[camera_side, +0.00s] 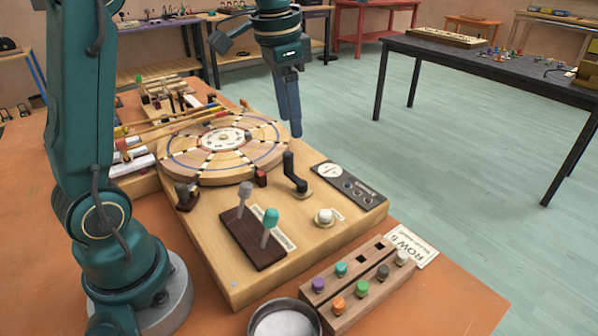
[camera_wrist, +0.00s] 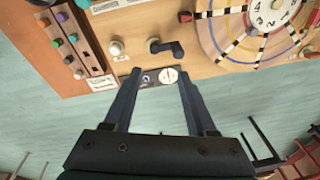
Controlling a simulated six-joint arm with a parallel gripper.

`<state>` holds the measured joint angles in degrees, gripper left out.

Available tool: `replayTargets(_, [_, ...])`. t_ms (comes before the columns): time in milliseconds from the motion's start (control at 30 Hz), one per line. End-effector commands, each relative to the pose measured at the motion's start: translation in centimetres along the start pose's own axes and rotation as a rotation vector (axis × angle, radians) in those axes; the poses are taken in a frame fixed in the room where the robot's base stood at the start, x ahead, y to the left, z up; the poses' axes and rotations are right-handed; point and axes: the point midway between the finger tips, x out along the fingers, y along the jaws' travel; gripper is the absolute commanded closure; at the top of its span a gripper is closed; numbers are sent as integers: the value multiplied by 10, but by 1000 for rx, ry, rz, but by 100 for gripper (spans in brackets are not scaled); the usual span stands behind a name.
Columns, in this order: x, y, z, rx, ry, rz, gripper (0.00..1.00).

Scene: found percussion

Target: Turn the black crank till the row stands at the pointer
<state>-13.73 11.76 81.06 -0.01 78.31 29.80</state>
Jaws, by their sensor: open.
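The black crank (camera_side: 290,172) stands on the wooden board in front of the round disc (camera_side: 222,145), its handle upright. In the wrist view the crank (camera_wrist: 165,48) lies just beyond my fingertips. My gripper (camera_side: 294,134) is open and empty, above and behind the crank in the side view, apart from it. In the wrist view its two fingers (camera_wrist: 159,72) are spread over a dark plate. The disc has rows of dark and light marks and a white numbered centre. A small dark red block (camera_side: 261,177), possibly the pointer, sits at its near rim.
Two levers (camera_side: 268,228) on a dark base, a white knob (camera_side: 324,216) and a dark plate (camera_side: 347,184) surround the crank. A wooden block with coloured pegs (camera_side: 352,285), a card reading "ROW 6" (camera_side: 411,245) and a metal bowl (camera_side: 284,318) are nearer.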

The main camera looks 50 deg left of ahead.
Motion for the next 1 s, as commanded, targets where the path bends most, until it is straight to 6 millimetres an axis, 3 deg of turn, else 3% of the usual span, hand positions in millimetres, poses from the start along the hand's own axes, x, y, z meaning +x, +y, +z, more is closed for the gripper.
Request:
replayTargets(100, [25, -21, -8, -26, -59, 28, 43])
replayTargets(300, [56, -37, -6, -71, -121, 62, 43])
replayTargets(800, [106, -35, 4, -83, -141, 74, 43])
replayTargets(1000, [113, -35, 4, -83, -137, 72, 43])
